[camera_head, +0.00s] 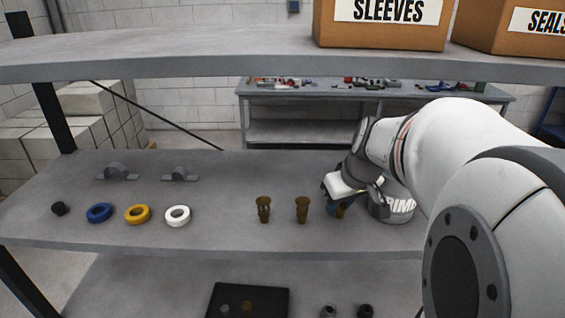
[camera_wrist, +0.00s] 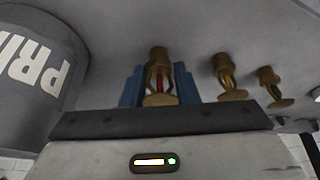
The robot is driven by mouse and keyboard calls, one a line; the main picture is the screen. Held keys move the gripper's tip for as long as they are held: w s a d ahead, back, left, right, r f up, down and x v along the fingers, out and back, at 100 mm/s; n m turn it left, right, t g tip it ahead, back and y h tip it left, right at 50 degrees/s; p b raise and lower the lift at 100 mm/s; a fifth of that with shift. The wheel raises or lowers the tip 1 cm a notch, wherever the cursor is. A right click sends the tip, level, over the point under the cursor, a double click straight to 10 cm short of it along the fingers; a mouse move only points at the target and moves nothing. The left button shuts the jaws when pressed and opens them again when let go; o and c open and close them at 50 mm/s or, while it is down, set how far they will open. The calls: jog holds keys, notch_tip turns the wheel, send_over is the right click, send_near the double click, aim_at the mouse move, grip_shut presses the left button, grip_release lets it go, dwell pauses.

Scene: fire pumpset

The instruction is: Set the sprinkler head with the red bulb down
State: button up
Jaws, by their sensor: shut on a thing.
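The sprinkler head with the red bulb (camera_wrist: 160,82) is brass-coloured and sits between the blue fingers of my gripper (camera_wrist: 158,88) in the wrist view. In the head view my gripper (camera_head: 339,207) is low over the right part of the middle shelf (camera_head: 225,180) and mostly covers this head. I cannot tell whether the head touches the shelf. Two other brass sprinkler heads stand to its left in the head view, one nearer (camera_head: 302,208) and one farther (camera_head: 263,208). In the wrist view, the nearer (camera_wrist: 229,78) has a greenish bulb and the farther (camera_wrist: 272,88) a yellowish one.
A can marked PRIM (camera_head: 397,208) stands close to the right of my gripper. Blue (camera_head: 99,213), yellow (camera_head: 137,215) and white (camera_head: 177,216) rings lie at left. Cartons (camera_head: 380,28) stand on the upper shelf (camera_head: 200,68). A black tray (camera_head: 248,302) lies below.

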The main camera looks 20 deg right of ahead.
jog(key=shift+w+f, duration=0.1)
jog(key=shift+f, duration=0.6)
jog(key=shift+f, duration=0.15)
jog(key=o, duration=1)
